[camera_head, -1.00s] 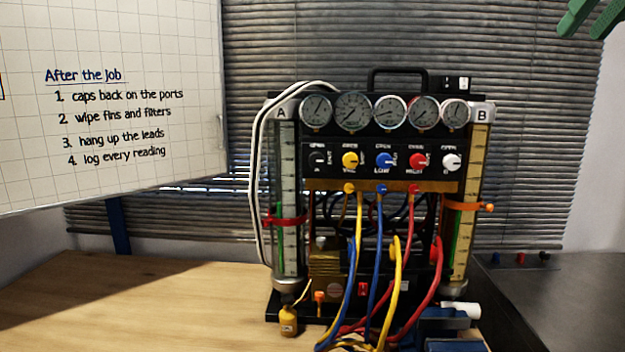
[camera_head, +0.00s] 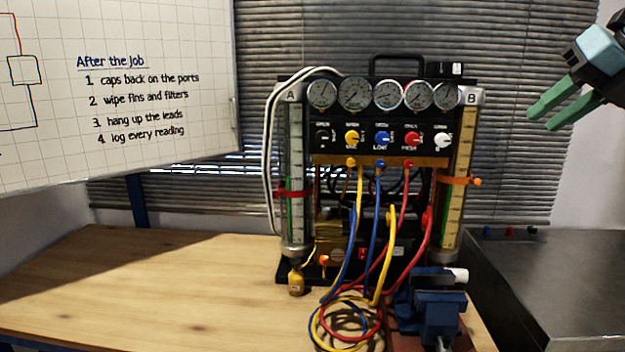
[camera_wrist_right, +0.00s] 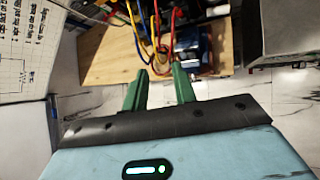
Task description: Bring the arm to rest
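My right gripper (camera_head: 541,112) is in the air at the upper right of the head view, right of the gauge rig and in front of the blinds. Its two green fingers stand apart with nothing between them. The right wrist view also shows the green fingers (camera_wrist_right: 160,74) apart and empty, above the floor, with the bench beyond them. My left gripper is in neither view. The gauge rig (camera_head: 382,141) stands upright on the wooden bench (camera_head: 180,285), with several round dials, coloured knobs and tubes A and B. No gripper touches it.
Yellow, blue and red hoses (camera_head: 345,322) hang from the rig and coil on the bench. A blue vise (camera_head: 436,305) sits at the bench's right end. A dark grey cabinet (camera_head: 560,285) stands right of it. A whiteboard (camera_head: 110,95) is at left. The bench's left part is clear.

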